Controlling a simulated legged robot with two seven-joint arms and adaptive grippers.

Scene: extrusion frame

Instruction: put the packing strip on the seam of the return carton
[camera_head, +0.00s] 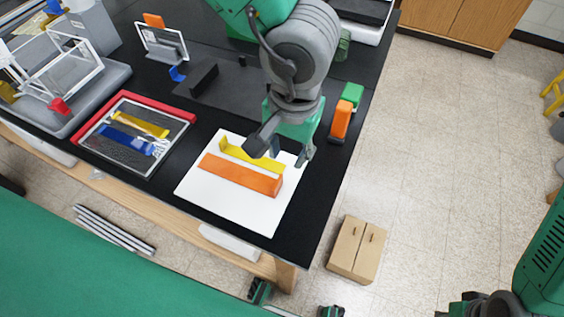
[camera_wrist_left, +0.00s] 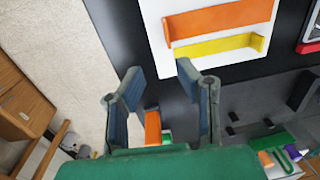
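The frames do not settle which piece is the packing strip. An orange strip (camera_head: 238,175) and a yellow strip (camera_head: 245,156) lie side by side on a white board (camera_head: 265,218) at the table's front right. Both also show in the left wrist view, orange (camera_wrist_left: 222,20) and yellow (camera_wrist_left: 210,46). A brown box (camera_head: 352,252) with a lengthwise seam, likely the return carton, stands on the floor right of the table. My left gripper (camera_head: 284,149) is open and empty by the yellow strip's right end; its parted fingers (camera_wrist_left: 161,72) show in the wrist view.
An orange block (camera_head: 341,121) and a green block (camera_head: 352,94) stand near the table's right edge. A red-edged tray (camera_head: 95,145) with blue and yellow pieces lies left of the board. A dark block (camera_head: 203,79) is behind. The floor around the box is clear.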

